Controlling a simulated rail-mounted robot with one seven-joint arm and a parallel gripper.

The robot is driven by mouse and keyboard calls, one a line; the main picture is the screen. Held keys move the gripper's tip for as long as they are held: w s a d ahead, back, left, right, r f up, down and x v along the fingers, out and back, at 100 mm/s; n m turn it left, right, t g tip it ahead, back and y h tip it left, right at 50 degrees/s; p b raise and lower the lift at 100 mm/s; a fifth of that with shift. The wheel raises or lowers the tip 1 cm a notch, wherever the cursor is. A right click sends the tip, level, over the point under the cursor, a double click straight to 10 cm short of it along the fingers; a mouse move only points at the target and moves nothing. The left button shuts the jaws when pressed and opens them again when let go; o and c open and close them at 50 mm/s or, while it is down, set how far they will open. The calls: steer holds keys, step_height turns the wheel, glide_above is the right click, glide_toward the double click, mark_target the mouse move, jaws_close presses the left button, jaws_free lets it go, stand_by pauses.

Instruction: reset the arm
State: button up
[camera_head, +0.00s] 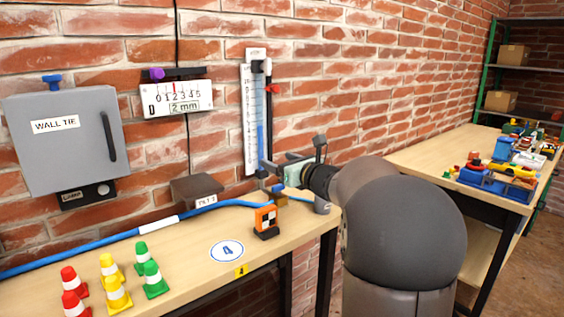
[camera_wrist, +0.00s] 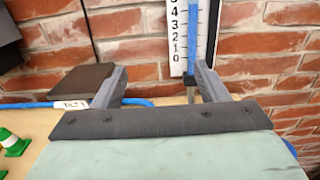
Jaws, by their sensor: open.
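My gripper (camera_wrist: 157,90) is open, its two grey fingers spread apart with nothing held between them in the wrist view. In the head view my gripper (camera_head: 268,172) is in front of the brick wall, close to the lower end of a white vertical scale (camera_head: 252,130). The scale's lower numbers and blue column also show between and behind the fingers in the wrist view (camera_wrist: 178,40). Whether the fingers touch the scale or the blue piece below it cannot be told. My dark rounded arm hides part of the bench's right end.
A grey wall box (camera_head: 65,140) labelled WALL TIE and a 0–5 dial plate (camera_head: 178,98) hang at left. The bench (camera_head: 190,245) holds several coloured cones (camera_head: 113,285), a blue hose (camera_head: 110,245), a dark block (camera_head: 196,188) and an orange target (camera_head: 266,221). Another table (camera_head: 425,157) stands right.

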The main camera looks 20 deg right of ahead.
steer(key=shift+s+a+r, duration=0.1)
steer(key=shift+s+r, duration=0.05)
steer(key=shift+s, duration=0.3)
steer(key=s+a+f+n+g+y+p, duration=0.2)
steer(key=s+a+n+g+p, duration=0.25)
steer(key=s+a+n, duration=0.45)
steer(key=s+a+f+n+g+y+p, duration=0.2)
steer(key=s+a+n+g+p, duration=0.3)
steer(key=a, duration=0.6)
steer(key=s+d+f+n+g+h+p, duration=0.1)
steer(key=s+f+n+g+h+p, duration=0.1)
steer(key=s+n, duration=0.7)
steer(key=s+f+n+g+h+p, duration=0.3)
steer(key=s+n+g+h+p, duration=0.1)
steer(key=s+n, duration=0.6)
steer(key=s+g+h, duration=0.1)
steer(key=s+h, duration=0.1)
steer(key=s, duration=0.1)
steer(key=shift+s+d+n, duration=0.3)
steer(key=shift+s+d, duration=0.1)
steer(key=shift+g, duration=0.25)
